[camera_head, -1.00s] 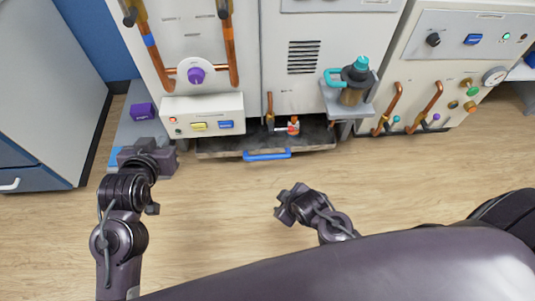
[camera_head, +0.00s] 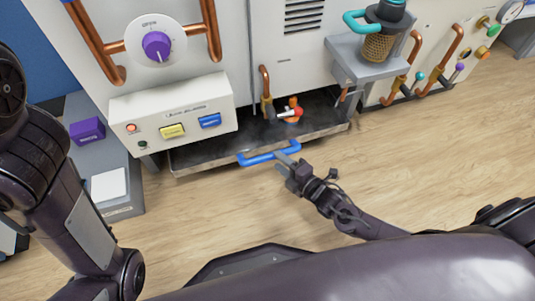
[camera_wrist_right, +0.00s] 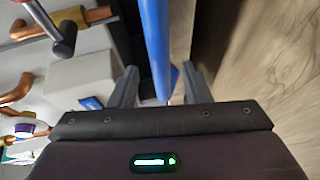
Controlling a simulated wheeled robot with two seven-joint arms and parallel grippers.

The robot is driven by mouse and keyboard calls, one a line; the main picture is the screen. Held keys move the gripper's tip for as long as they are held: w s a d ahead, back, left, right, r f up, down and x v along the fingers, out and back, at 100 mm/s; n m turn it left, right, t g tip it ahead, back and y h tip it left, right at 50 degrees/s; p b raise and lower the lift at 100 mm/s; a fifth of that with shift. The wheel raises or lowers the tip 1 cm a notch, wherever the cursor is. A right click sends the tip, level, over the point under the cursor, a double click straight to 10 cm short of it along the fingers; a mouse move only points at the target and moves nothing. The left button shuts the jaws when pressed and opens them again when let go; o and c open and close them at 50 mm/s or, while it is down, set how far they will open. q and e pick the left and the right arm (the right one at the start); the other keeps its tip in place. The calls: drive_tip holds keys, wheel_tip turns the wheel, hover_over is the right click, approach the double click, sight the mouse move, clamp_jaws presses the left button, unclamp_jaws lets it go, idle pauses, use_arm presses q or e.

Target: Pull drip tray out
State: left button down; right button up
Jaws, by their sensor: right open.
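The drip tray (camera_head: 205,158) is a dark, shallow metal tray low in the front of the machine. A blue bar handle (camera_head: 262,158) runs along its front edge. My right gripper (camera_head: 286,158) is at the right end of this handle. In the right wrist view the blue handle (camera_wrist_right: 156,45) passes between the two open fingers (camera_wrist_right: 160,88), which are not closed on it. My left arm comes in at the left edge of the head view, and its gripper is out of the picture.
A control box (camera_head: 175,110) with yellow and blue buttons overhangs the tray's left part. A copper pipe and a small red-and-orange valve (camera_head: 291,113) stand above the tray. A grey shelf (camera_head: 375,62) juts out at right. The wooden floor in front is clear.

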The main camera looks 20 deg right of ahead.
sight(270, 155)
drive_tip(key=b+x, duration=0.2)
drive_tip(key=x, duration=0.3)
drive_tip(key=shift+w+a+f+b, duration=0.15)
drive_tip(key=shift+f+b, duration=0.1)
drive_tip(key=shift+b, duration=0.15)
drive_tip(key=shift+w+a, duration=0.15)
drive_tip(key=shift+w, duration=0.2)
drive_tip(key=shift+c, duration=0.2)
clamp_jaws()
